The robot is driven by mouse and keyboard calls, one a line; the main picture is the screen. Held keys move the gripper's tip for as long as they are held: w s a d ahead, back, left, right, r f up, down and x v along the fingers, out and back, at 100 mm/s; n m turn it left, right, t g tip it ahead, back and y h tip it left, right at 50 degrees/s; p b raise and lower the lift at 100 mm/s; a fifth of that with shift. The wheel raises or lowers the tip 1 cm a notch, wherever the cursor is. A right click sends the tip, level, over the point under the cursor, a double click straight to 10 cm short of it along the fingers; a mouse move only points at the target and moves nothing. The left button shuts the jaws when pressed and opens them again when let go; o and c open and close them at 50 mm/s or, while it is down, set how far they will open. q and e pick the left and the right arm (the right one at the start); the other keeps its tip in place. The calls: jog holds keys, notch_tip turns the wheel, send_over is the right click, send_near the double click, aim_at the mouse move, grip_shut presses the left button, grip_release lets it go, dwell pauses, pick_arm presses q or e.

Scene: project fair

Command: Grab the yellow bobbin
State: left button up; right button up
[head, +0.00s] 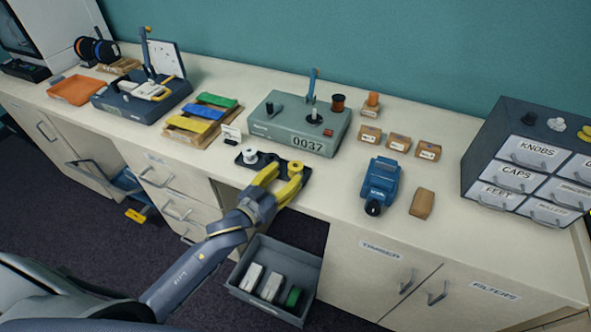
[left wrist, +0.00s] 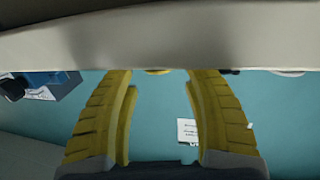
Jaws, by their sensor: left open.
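The yellow bobbin (head: 295,167) stands in the right part of a small black tray (head: 270,160) on the counter. A white bobbin (head: 249,156) stands at the tray's left end. My left gripper (head: 284,174) is open and empty, with its yellow fingers at the tray's front side, close to the yellow bobbin. In the left wrist view, the open fingers (left wrist: 160,82) show with a sliver of the yellow bobbin (left wrist: 158,72) between them; the counter edge hides most of it. I cannot tell whether a finger touches it. My right gripper is not in view.
A grey-green machine (head: 300,130) marked 0037 stands behind the tray. A blue device (head: 381,182) and small brown boxes are to the right. An open drawer (head: 265,290) juts out below the counter. The counter edge (left wrist: 160,45) spans the left wrist view.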

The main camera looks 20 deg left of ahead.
aim_at(291, 171)
pick_arm(q)
jog(key=shift+x, duration=2.45)
jog(key=shift+d, duration=0.1)
jog(key=shift+c, duration=0.2)
jog(key=c, duration=0.7)
